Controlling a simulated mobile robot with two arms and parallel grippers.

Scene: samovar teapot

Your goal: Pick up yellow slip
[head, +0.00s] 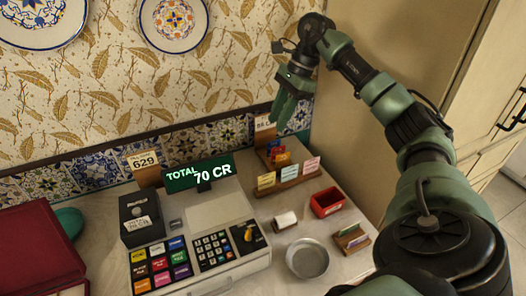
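The yellow slip (266,181) stands upright at the left end of a wooden slip holder on the counter, to the right of the cash register. A pale blue slip (289,172) and a pink slip (312,165) stand beside it in the same holder. My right gripper (286,116) hangs in the air with its fingers pointing down, above and behind the holder and apart from the yellow slip. Its fingers overlap in this view, so I cannot tell how far apart they are. I see nothing held in it. My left gripper is out of view.
The cash register (218,211) with a "TOTAL 70 CR" display (198,174) stands left of the holder. A rack of coloured cards (280,158) is behind it. A red tray (327,202), a metal bowl (307,259) and a white roll (285,220) are in front. A tall cabinet stands right.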

